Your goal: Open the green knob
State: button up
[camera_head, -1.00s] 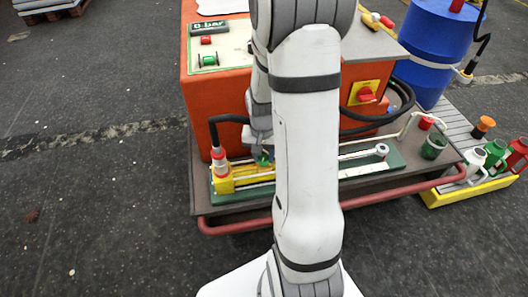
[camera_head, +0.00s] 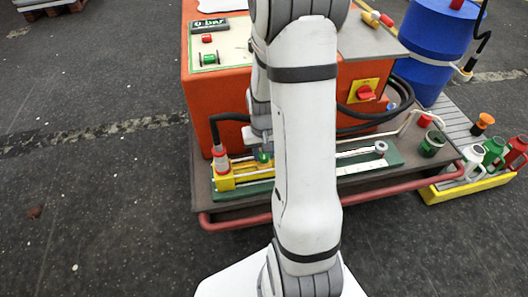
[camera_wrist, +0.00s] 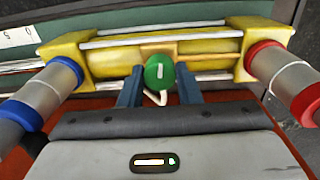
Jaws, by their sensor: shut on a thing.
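The green knob (camera_wrist: 160,72) shows in the wrist view as a round cap with a white mark, in front of the yellow block (camera_wrist: 200,50). My gripper (camera_wrist: 158,82) has its two blue-grey fingers on either side of the knob, shut on it. In the head view the green knob (camera_head: 263,156) is a small green spot just below my gripper (camera_head: 262,148), over the yellow and green assembly. My arm hides part of that assembly.
A blue-ringed fitting (camera_wrist: 50,82) and a red-ringed fitting (camera_wrist: 285,78) flank the knob. An orange cabinet (camera_head: 225,105) stands behind. A red rail (camera_head: 240,220) runs along the cart's front. Bottles (camera_head: 494,150) and a blue barrel (camera_head: 435,45) are at the right.

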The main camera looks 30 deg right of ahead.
aim_at(263, 155)
jog(key=o, duration=1)
jog(key=shift+c, duration=0.2)
jog(key=shift+r+p, duration=1.45)
jog(key=shift+r, duration=2.45)
jog(key=s+a+r+n+t+p, duration=0.1)
jog(key=s+a+r+p, duration=0.3)
jog(key=r+p, duration=0.4)
jog(key=s+a+r+n+p, duration=0.1)
jog(key=s+a+r+p, duration=0.2)
jog(key=r+p, duration=0.5)
jog(key=s+a+r+n+t+p, duration=0.1)
jog(key=s+a+r+p, duration=0.3)
jog(key=r, duration=1.9)
jog(key=p, duration=0.4)
jog(key=shift+s+a+r+t, duration=0.3)
jog(key=shift+s, duration=0.05)
